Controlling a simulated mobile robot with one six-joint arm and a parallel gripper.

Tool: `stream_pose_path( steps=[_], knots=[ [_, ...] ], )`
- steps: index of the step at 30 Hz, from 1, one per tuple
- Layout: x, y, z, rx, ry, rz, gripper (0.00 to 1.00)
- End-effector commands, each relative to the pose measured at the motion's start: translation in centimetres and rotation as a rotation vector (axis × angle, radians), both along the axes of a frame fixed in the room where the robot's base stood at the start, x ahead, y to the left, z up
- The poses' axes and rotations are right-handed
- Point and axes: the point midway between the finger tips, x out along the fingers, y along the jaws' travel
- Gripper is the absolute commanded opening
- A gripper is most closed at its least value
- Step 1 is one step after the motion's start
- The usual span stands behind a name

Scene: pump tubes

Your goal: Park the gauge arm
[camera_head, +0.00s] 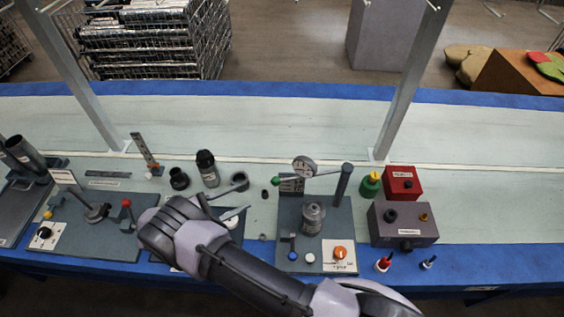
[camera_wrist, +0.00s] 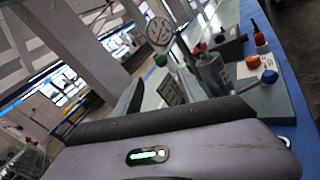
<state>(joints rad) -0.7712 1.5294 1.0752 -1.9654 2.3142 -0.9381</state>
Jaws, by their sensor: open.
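The gauge arm (camera_head: 325,174) is a thin bar with a round dial gauge (camera_head: 304,167) and a green knob (camera_head: 276,181) at its left end. It reaches left from a dark post (camera_head: 342,184) on a grey base plate (camera_head: 345,222). In the wrist view the dial (camera_wrist: 160,32) and green knob (camera_wrist: 160,60) show ahead. My gripper (camera_head: 242,199) is open and empty, left of the base plate and apart from the knob. My wrist hides part of the table.
A metal canister (camera_head: 312,218) stands on the plate below the bar. Blue (camera_head: 292,255) and orange (camera_head: 340,253) knobs sit in front. Red (camera_head: 402,183) and grey (camera_head: 404,224) boxes stand right. Black bottle (camera_head: 207,169) stands left. Free table lies behind.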

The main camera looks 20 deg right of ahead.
Motion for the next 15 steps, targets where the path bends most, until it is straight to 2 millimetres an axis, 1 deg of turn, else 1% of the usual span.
stream_pose_path(
  steps=[3, 9, 15],
  knots=[
    [0.8, -3.3, 0.2, -0.001, 0.003, -0.005, 0.48],
    [2.1, -8.8, 0.1, 0.002, 0.0, -0.007, 0.48],
    [3.2, -13.0, 0.0, 0.003, 0.001, -0.006, 0.48]
  ],
)
